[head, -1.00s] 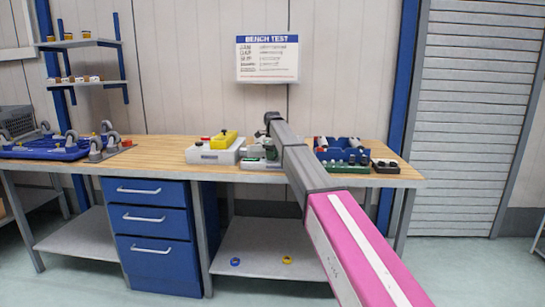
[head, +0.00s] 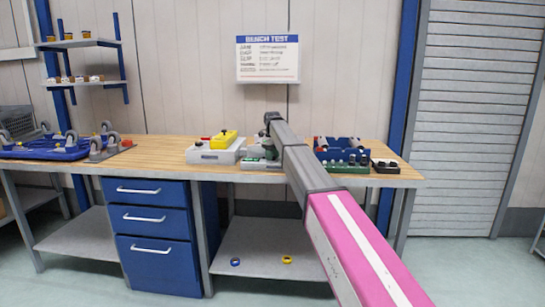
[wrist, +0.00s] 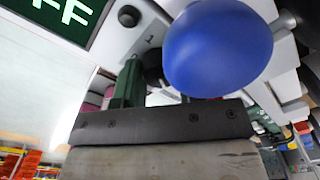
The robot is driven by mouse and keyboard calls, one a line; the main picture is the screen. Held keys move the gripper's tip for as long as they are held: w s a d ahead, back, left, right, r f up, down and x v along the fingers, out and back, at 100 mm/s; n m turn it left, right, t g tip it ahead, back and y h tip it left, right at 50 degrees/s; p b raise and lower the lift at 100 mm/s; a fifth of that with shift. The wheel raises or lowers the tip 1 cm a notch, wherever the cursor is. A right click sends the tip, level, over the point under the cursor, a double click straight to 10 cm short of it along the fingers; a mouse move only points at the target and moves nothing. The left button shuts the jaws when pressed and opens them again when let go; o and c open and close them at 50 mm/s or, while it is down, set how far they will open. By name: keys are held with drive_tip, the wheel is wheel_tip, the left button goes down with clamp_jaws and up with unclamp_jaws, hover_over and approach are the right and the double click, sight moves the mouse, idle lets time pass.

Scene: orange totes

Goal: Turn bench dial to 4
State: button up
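In the wrist view a black dial (wrist: 153,68) sits on a light grey panel, with a small mark like a 1 above it. One dark green finger of my gripper (wrist: 130,84) stands just left of the dial. A large blue ball-shaped part (wrist: 218,48) covers the area to the right, so the other finger and the grip are hidden. A green display (wrist: 62,16) at upper left shows "FF", cut off by the frame. In the head view the grey bench unit (wrist: 122,40) is mostly behind my arm; its edge shows (head: 254,164).
The wooden bench (head: 160,152) also holds a pale box (head: 205,156) with a yellow part (head: 224,140) to the left. Blue bins (head: 340,151) and a black box (head: 385,166) stand to the right. A "BENCH TEST" sign (head: 267,59) hangs behind.

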drive_tip(key=o, duration=0.4)
drive_tip(key=shift+r, duration=0.15)
wheel_tip(320, 180, up, 10)
drive_tip(key=shift+r, duration=0.25)
idle(0.3)
